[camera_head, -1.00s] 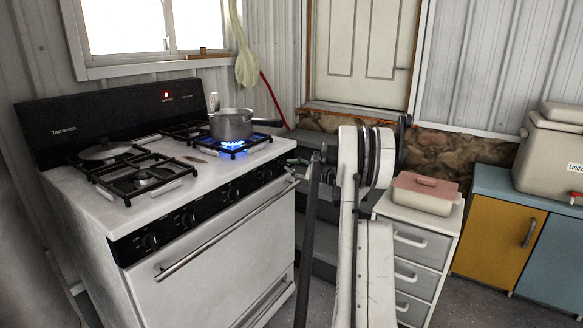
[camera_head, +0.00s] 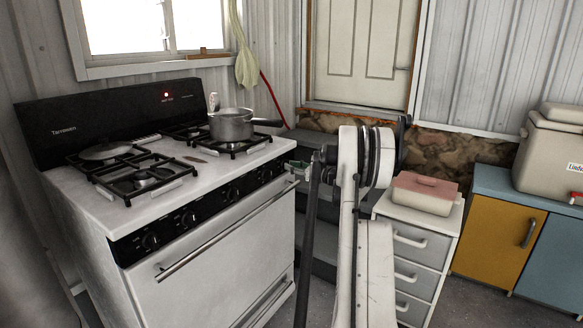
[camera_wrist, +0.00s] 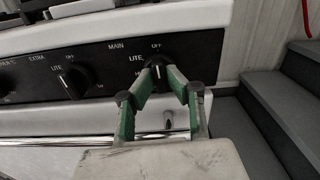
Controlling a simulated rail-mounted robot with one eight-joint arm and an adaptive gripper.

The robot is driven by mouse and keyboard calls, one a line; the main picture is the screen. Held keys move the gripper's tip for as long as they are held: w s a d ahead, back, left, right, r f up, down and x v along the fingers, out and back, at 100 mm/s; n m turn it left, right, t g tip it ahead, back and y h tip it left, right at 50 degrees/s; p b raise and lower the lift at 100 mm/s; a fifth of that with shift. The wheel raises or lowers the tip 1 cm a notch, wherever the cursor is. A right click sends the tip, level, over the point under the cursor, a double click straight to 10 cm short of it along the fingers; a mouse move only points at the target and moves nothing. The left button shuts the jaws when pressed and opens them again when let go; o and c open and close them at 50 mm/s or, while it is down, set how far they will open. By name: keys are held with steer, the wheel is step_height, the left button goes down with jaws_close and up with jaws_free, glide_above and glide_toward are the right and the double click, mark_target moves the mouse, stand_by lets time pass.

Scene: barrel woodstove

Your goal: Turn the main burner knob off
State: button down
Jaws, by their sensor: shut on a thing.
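The main burner knob (camera_wrist: 158,68) is black and sits under the "MAIN" label at the right end of the stove's control panel (camera_wrist: 110,62). Its pointer looks about upright, toward the "OFF" mark. My gripper (camera_wrist: 160,76) has green-padded fingers shut on the knob's two sides.
The extra burner knob (camera_wrist: 74,80) is left of the main one. The oven handle (camera_head: 228,232) runs below the panel. Dark steps (camera_wrist: 285,110) lie right of the stove. A drawer cabinet (camera_head: 415,245) with a pink-lidded box (camera_head: 424,192) stands further right.

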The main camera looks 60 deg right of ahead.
steer(key=shift+m, duration=0.4)
steer(key=c, duration=1.7)
jaws_free()
steer(key=shift+c, duration=0.2)
steer(key=shift+s, duration=0.1)
steer(key=s, duration=1.2)
steer(key=shift+w, duration=0.15)
